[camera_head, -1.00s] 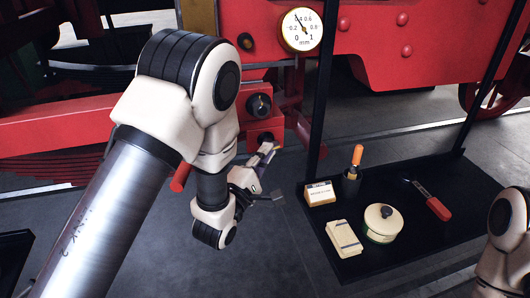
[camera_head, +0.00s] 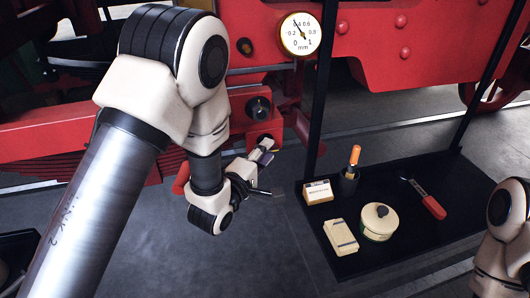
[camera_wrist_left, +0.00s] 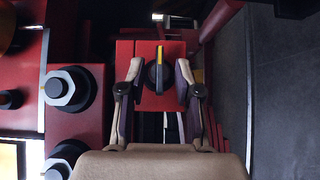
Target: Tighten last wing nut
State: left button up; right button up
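The wing nut (camera_wrist_left: 153,78), dark with a yellow stripe along it, sits on a red block (camera_wrist_left: 124,52) in the left wrist view. Its wing points roughly up and down in that picture. My left gripper (camera_wrist_left: 158,72) is open, with one finger on each side of the wing nut and a gap visible on both sides. In the head view my left gripper (camera_head: 262,156) is at the small red block below the dark round fitting. There the fingers hide most of the nut. My right gripper is out of view; only part of that arm shows at the right edge.
Large hex nuts (camera_wrist_left: 68,90) stand left of the gripper in the wrist view. A dial gauge (camera_head: 300,34) is mounted above on the red frame. A black tray (camera_head: 400,238) at right holds a round tin (camera_head: 378,222), small boxes, an orange-handled tool and a red-handled tool (camera_head: 425,198).

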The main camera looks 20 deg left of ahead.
pick_arm(q)
jog(key=s+a, duration=0.1)
jog(key=s, duration=0.6)
jog(key=shift+s+a, duration=0.15)
jog(key=shift+a, duration=0.05)
